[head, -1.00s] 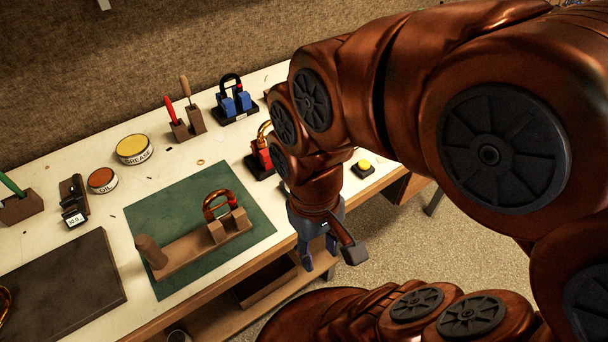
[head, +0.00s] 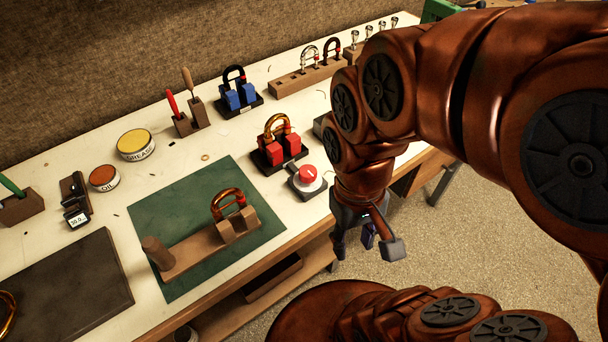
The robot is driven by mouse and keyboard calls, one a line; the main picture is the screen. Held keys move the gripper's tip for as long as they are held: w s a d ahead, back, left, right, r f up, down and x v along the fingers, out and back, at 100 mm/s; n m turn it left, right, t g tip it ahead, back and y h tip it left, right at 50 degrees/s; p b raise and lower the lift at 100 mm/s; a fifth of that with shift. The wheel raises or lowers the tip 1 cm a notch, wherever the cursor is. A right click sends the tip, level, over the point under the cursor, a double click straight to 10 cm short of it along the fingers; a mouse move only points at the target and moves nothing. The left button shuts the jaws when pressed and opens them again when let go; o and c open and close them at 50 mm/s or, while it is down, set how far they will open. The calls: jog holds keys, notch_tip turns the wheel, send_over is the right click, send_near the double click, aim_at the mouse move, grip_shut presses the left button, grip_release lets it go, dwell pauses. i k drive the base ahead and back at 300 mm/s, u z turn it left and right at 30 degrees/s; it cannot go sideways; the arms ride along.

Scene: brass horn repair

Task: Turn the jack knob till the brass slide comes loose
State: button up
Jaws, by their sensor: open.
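A brass slide (head: 277,130) stands as an upright loop in a pair of red blocks (head: 268,151) on a black base. A round red knob (head: 307,174) on a grey base sits just in front of these blocks, close to the bench's front edge. A similar brass loop (head: 227,200) stands in a wooden holder on the green mat. My gripper (head: 354,244) is open and empty. In the picture it hangs to the right of and below the red knob, past the bench's front edge and apart from the knob.
A blue-block stand (head: 240,97) with a dark loop is behind the red one. A wooden rack (head: 298,77) stands at the back. Grease (head: 136,144) and oil (head: 104,178) tins are left. My arm covers part of the bench's right side.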

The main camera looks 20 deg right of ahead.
aim_at(308, 173)
jog(key=z, duration=1.2)
jog(key=k, duration=1.05)
jog(key=u, duration=1.25)
jog(key=i, duration=0.5)
